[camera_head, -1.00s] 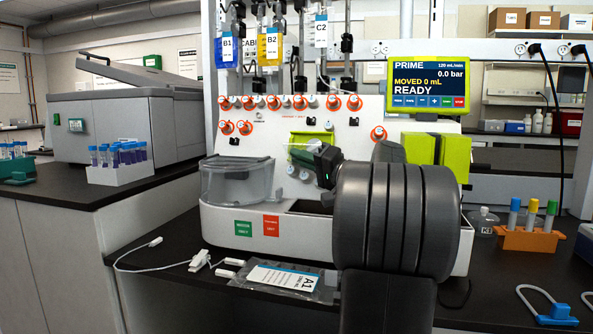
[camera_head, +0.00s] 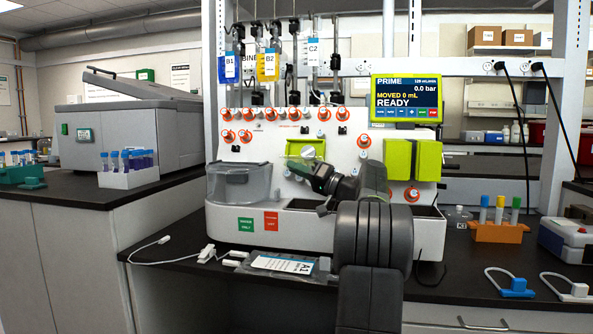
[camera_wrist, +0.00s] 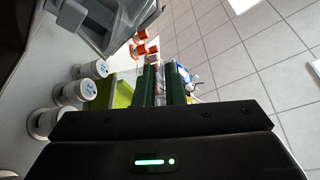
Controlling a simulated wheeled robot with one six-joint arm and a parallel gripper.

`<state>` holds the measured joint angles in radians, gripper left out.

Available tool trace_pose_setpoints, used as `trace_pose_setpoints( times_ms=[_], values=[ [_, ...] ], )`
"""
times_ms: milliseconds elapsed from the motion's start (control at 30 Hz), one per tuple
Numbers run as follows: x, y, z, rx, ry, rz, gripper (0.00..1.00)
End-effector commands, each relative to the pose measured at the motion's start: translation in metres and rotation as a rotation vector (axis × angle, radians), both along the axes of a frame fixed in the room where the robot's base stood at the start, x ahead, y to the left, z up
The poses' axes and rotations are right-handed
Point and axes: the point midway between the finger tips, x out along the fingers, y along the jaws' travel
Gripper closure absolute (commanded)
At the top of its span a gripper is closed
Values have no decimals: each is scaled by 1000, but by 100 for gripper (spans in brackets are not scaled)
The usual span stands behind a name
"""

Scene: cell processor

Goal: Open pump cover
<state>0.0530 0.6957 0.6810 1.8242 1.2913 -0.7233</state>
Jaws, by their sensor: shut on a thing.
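The pump on the white machine front shows a lime-green body (camera_head: 306,149) at the centre of the head view. Its lime side (camera_wrist: 122,92) also shows in the wrist view, left of the fingers. My gripper (camera_head: 305,168) reaches up to the pump from the lower right and is shut on the pump cover, at the pump's lower front. In the wrist view the two dark green fingers of my gripper (camera_wrist: 163,82) stand close together with a narrow gap. The cover is see-through and mostly hidden by the fingers, so its exact angle is hard to tell.
A clear bin (camera_head: 240,183) stands left of the pump. Two lime blocks (camera_head: 428,161) and a display (camera_head: 406,98) reading READY are at the right. White knobs (camera_wrist: 75,92) sit close beside the fingers. A labelled bag (camera_head: 284,264) lies on the bench in front.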

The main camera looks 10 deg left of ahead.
Motion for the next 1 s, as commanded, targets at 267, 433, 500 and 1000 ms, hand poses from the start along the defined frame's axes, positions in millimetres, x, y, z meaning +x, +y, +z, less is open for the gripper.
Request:
trace_pose_setpoints(
  times_ms=[267,433,500,1000],
  values=[
    [1,0,-2,-3,3,-2,89],
    [1,0,-1,-1,2,-2,70],
    [0,0,-1,-1,1,-1,70],
    [-14,-53,-23,-2,0,-7,70]
  ],
)
